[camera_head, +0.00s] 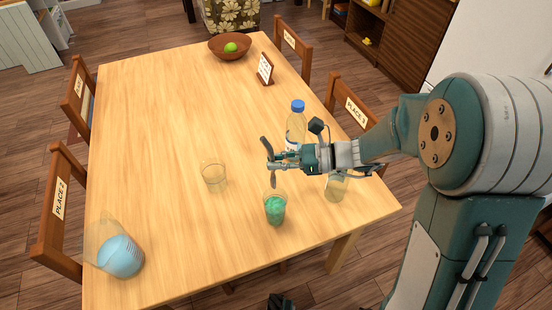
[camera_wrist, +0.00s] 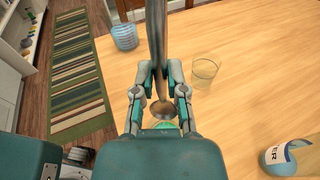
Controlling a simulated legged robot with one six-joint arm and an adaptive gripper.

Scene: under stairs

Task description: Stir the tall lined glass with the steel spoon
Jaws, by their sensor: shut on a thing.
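My gripper (camera_head: 274,162) is shut on the steel spoon (camera_head: 267,146) above the table's near right part. In the wrist view the spoon's handle (camera_wrist: 157,35) rises between the fingers and its bowl (camera_wrist: 163,108) hangs below them. A large clear glass with blue contents (camera_head: 120,256) stands at the near left corner. It also shows in the wrist view (camera_wrist: 125,36), with faint lines. The spoon looks clear of both glasses.
An empty clear glass (camera_head: 213,176) stands left of the gripper. A yellowish glass (camera_head: 336,188) is under my wrist, and a blue-capped bottle (camera_head: 297,122) stands just behind. A bowl with a green fruit (camera_head: 230,47) and a sign (camera_head: 265,68) are farther back. The table's middle left is clear.

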